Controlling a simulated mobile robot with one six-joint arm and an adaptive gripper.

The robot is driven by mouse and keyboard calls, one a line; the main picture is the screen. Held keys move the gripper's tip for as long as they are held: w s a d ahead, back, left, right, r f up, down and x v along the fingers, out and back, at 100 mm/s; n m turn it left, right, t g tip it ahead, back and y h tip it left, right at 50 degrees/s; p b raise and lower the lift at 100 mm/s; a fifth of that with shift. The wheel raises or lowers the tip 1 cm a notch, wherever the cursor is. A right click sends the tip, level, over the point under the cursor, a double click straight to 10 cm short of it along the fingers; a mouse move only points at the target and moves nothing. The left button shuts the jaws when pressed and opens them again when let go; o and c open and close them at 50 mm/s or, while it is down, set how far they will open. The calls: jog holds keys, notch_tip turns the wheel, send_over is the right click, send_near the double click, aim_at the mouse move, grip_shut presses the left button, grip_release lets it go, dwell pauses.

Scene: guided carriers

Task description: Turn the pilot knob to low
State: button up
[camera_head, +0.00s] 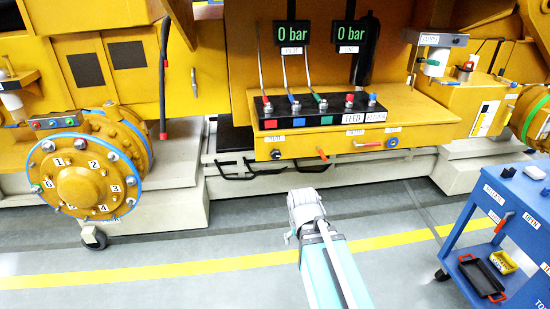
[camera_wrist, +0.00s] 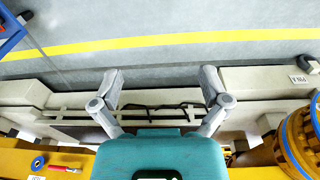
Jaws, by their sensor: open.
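The blue knob (camera_wrist: 38,163) and red lever (camera_wrist: 65,169) show there at the lower left; the black knob is not seen.
Two displays (camera_head: 291,33) (camera_head: 350,33) read 0 bar. Several hoses and coloured fittings (camera_head: 320,102) stand on the panel top. A blue cart (camera_head: 515,215) stands at right, a yellow flanged drum (camera_head: 90,185) at left. The floor with its yellow line (camera_head: 200,264) is clear in front.

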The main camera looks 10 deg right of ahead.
jog(key=w+d+f+m+t+h+b, duration=0.25)
jog(key=w+t+b, duration=0.2)
jog(key=w, duration=0.65)
jog(key=t+y+b, duration=0.3)
jog(key=t+b, duration=0.7)
jog(key=t, duration=0.2)
send_near(276, 157)
jog(key=shift+s+n, duration=0.45)
jog(key=shift+s, duration=0.85)
jog(key=w, duration=1.3)
jog(key=shift+w+d, duration=0.1)
jog(key=shift+w, duration=0.3)
